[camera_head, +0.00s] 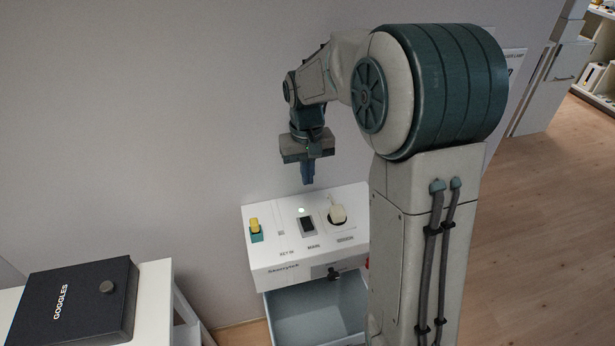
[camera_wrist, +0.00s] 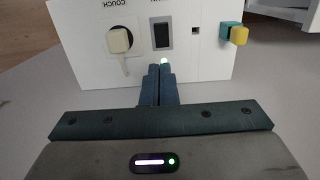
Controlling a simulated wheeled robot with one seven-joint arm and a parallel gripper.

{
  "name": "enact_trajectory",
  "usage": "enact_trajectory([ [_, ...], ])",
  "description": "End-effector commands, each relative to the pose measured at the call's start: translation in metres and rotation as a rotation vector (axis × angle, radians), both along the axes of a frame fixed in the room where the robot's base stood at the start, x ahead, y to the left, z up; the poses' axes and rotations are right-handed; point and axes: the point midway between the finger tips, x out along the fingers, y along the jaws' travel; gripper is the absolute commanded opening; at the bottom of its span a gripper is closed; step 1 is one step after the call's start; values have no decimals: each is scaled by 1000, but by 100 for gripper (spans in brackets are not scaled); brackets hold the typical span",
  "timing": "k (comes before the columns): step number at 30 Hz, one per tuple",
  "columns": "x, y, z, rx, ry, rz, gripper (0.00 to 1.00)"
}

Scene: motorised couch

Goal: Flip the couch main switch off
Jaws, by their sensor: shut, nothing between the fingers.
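The main switch (camera_head: 306,226) is a dark rocker on the white control panel (camera_head: 262,274), above the label MAIN. A small green light (camera_head: 301,210) glows just behind it. In the wrist view the switch (camera_wrist: 161,35) and the lit green light (camera_wrist: 164,61) lie just beyond my fingertips. My gripper (camera_head: 308,182) is shut and empty, pointing down above the back of the panel, apart from the switch. The closed fingers also show in the wrist view (camera_wrist: 159,72). Which side of the rocker is pressed cannot be told.
A yellow-and-teal key or plug (camera_head: 255,230) stands on the panel's left. A cream knob (camera_head: 337,213) labelled COUCH sits right of the switch. A grey-blue open drawer (camera_head: 310,318) is below. A black GOGGLES box (camera_head: 72,300) lies on a white table at left. A wall is behind.

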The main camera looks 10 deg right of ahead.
Motion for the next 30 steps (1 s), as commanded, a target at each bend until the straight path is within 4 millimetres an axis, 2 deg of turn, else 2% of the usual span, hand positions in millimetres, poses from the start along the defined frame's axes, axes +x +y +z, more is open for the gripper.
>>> enact_trajectory([
  [16,16,6,2,-6,133,0,0],
  [30,15,6,-5,-7,143,0,0],
])
